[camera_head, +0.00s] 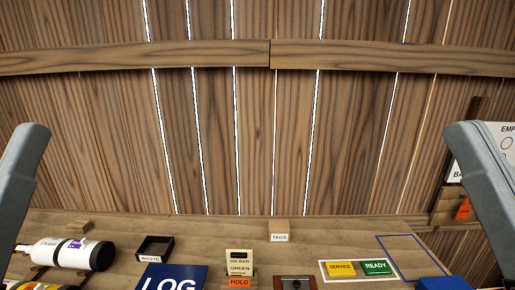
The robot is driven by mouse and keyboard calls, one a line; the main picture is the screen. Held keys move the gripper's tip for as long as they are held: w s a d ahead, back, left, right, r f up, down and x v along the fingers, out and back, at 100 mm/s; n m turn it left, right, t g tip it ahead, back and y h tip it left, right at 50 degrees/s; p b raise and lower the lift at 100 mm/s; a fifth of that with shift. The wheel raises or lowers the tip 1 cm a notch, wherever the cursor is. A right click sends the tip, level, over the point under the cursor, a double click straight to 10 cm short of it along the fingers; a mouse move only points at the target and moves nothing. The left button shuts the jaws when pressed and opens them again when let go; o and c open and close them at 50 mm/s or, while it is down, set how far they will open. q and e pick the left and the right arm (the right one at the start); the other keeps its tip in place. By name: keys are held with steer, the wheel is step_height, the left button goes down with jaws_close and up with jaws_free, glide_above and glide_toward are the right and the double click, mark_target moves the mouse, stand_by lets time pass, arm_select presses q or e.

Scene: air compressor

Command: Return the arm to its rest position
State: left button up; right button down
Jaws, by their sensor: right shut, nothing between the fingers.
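My left arm (22,195) shows as a grey link at the left edge. My right arm (488,190) shows as a similar grey link at the right edge. Both links run down out of the picture, and I see no fingers or fingertips of either gripper. Neither visible link holds anything.
A wooden bench top (330,232) runs along the bottom below a plank wall. On it are a black WASTE tray (154,248), a bottle (70,253), a blue LOG book (172,279), a TAGS block (279,231), a 200 BAR GREEN sign (239,262) and a SERVICE/READY panel (358,270).

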step_height(320, 180, up, 38)
steer(key=d+m+h+p, duration=0.2)
steer(key=d+h+p, duration=0.1)
steer(key=p, duration=3.5)
steer(key=shift+s+t+h, duration=0.15)
steer(key=shift+t+h, duration=0.25)
steer(key=shift+h, duration=0.2)
